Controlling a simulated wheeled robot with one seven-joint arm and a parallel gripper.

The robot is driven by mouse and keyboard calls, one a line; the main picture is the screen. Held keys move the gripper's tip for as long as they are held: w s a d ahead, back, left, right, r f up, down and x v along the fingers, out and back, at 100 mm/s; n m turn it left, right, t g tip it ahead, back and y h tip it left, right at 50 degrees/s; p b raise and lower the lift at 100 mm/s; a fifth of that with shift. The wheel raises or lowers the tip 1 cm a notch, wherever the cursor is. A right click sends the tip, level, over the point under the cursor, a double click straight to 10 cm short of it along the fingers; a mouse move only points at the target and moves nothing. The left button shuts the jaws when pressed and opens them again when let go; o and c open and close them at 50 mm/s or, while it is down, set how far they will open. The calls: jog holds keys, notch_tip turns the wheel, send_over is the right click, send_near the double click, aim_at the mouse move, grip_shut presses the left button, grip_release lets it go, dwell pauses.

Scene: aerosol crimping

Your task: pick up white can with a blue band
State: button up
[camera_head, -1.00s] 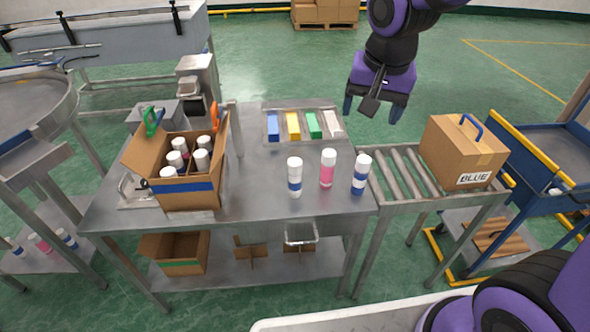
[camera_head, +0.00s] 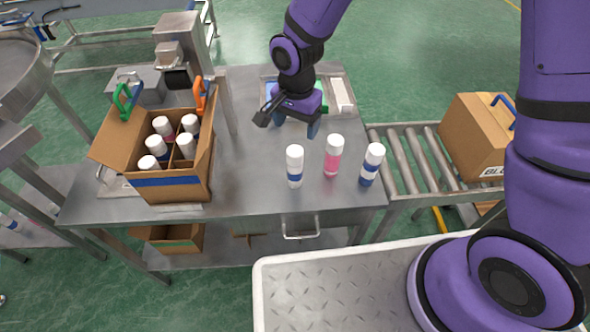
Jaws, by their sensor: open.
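Two white cans with a blue band stand upright on the steel table (camera_head: 250,190): the left one (camera_head: 295,166) and the right one (camera_head: 372,164). A white can with a pink band (camera_head: 333,155) stands between them. My gripper (camera_head: 296,124) is open and empty, pointing down above the table, behind and above the left blue-band can and apart from it. Its far finger is partly hidden by the wrist.
A cardboard box (camera_head: 170,188) with a blue stripe holds several white-capped cans at the left. A roller conveyor (camera_head: 420,165) with a closed box (camera_head: 478,135) is at the right. A tray of coloured blocks (camera_head: 342,95) lies behind my gripper. The table's front middle is clear.

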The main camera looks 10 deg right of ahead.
aim_at(295, 150)
jog(key=shift+w+a+f, duration=0.1)
jog(key=shift+f, duration=2.05)
jog(key=shift+w+a+f, duration=0.1)
jog(key=shift+f, duration=2.05)
jog(key=c, duration=1.4)
jog(key=shift+o, duration=0.2)
jog(key=shift+r, duration=0.2)
